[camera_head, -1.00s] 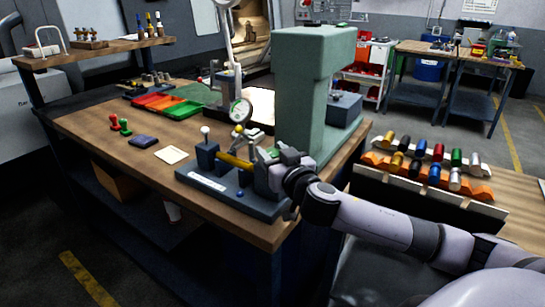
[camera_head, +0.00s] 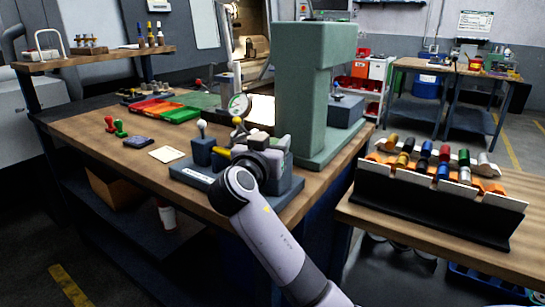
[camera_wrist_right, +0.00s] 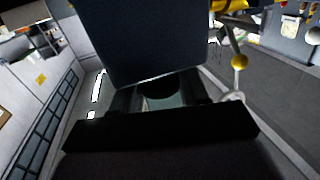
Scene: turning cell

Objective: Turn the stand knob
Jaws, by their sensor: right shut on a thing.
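The fixture stand, with a dark blue base (camera_head: 195,178), sits at the front right corner of the wooden bench. It carries an upright block (camera_head: 203,151), a white ball-ended lever (camera_head: 202,125), a yellow knob (camera_head: 237,122) and a dial gauge (camera_head: 238,105). My right gripper (camera_head: 262,152) is at the stand's right end, its fingers mostly hidden by my wrist. In the right wrist view, the gripper (camera_wrist_right: 160,98) is shut on a dark round knob (camera_wrist_right: 158,90), shadowed and partly covered, below a large dark block (camera_wrist_right: 150,40). My left gripper is not in view.
A tall green column (camera_head: 303,95) stands right behind the fixture. A rack (camera_head: 430,195) of coloured cylinders stands on the bench at the right. Red and green stamps (camera_head: 115,126), a pale card (camera_head: 167,154) and coloured trays (camera_head: 165,108) lie on the bench at left.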

